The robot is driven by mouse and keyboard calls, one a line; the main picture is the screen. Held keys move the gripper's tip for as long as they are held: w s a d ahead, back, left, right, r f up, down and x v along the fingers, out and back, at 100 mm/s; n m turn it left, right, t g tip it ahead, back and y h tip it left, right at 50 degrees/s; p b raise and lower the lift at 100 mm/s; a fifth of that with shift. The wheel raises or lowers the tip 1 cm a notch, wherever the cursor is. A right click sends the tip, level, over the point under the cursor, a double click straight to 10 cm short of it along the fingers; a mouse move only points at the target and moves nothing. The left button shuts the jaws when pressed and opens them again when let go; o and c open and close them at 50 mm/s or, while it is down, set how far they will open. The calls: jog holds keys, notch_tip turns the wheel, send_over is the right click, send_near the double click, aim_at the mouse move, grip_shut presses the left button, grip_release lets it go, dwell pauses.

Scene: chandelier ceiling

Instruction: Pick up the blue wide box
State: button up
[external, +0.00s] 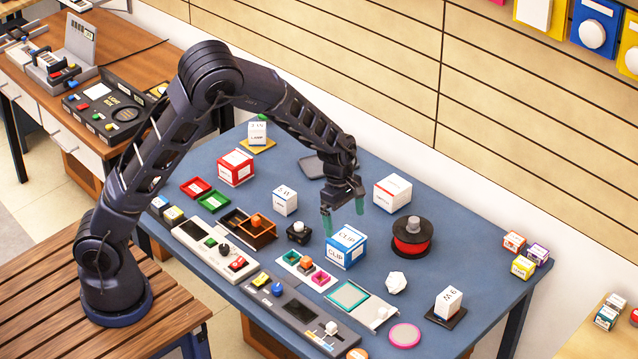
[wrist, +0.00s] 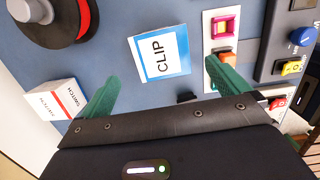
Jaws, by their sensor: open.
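The blue wide box (external: 345,247) stands on the blue table. It has blue sides and a white top lettered CLIP. In the wrist view the box (wrist: 161,59) lies ahead of the fingers, between their lines. My gripper (external: 343,215) has green fingers spread apart and is empty. In the external view it hangs over the table by the box, with one fingertip near the box's upper left edge; I cannot tell if they touch. The gripper (wrist: 160,90) shows in the wrist view with a finger on each side.
A red-and-black spool (external: 411,238) and a red-and-white box (external: 392,193) stand to the right. A white tray with small coloured blocks (external: 307,270) lies just left of the blue box. A green-rimmed tray (external: 347,297) lies in front. Bare table shows between the box and the spool.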

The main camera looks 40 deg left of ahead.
aim_at(347, 248)
jog(key=f, duration=0.3)
jog(key=d+f, duration=0.1)
jog(key=f, duration=0.6)
jog(key=shift+s+d+f, duration=0.1)
jog(key=shift+d, duration=0.15)
jog(key=c, duration=1.1)
